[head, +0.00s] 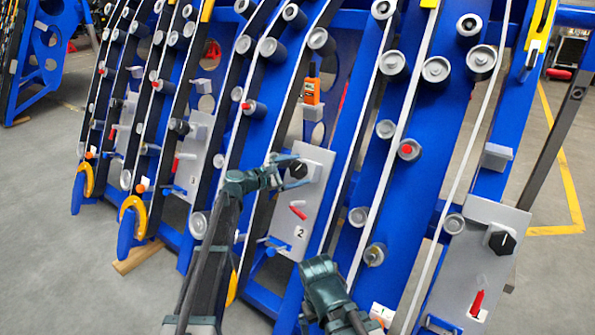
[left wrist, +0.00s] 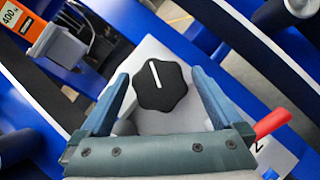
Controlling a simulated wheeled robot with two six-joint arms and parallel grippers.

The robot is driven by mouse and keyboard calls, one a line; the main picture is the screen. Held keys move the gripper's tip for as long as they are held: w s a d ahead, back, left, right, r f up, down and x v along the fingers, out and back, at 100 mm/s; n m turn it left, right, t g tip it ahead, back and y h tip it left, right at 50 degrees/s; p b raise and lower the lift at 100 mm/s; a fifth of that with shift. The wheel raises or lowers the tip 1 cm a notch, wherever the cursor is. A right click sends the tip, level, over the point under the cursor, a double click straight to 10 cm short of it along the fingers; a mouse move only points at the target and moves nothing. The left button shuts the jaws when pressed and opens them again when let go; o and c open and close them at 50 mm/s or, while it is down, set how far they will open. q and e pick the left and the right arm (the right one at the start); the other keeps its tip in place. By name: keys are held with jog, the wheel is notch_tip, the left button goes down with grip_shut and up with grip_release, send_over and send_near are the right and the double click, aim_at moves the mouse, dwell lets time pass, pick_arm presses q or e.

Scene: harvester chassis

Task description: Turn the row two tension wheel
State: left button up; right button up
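The row two tension wheel is a black lobed knob with a white pointer line (left wrist: 162,87). It sits on a pale grey panel (head: 310,200) marked "2", and the knob also shows in the head view (head: 298,170). My left gripper (head: 291,172) is at this knob. In the left wrist view the fingers (left wrist: 160,80) are open, one on each side of the knob, with a visible gap on both sides. The pointer line leans slightly left of straight up in that view. My right arm's end (head: 330,290) is low in the head view; its fingers are not clear.
A red lever (head: 298,212) sits below the knob on the panel. An orange gauge (head: 311,91) is above it. Another panel with a black knob (head: 502,242) stands at the right. Blue row frames with grey rollers surround the arms; grey floor is open at the left.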

pick_arm(q)
jog(key=p+v, duration=0.1)
jog(key=v, duration=1.3)
jog(key=shift+p, duration=0.35)
jog(key=shift+d, duration=0.15)
jog(key=b+x, duration=0.1)
jog(key=x, duration=1.2)
jog(key=shift+w+d+b, duration=0.25)
jog(key=shift+w+b, duration=0.1)
jog(key=shift+a, duration=0.1)
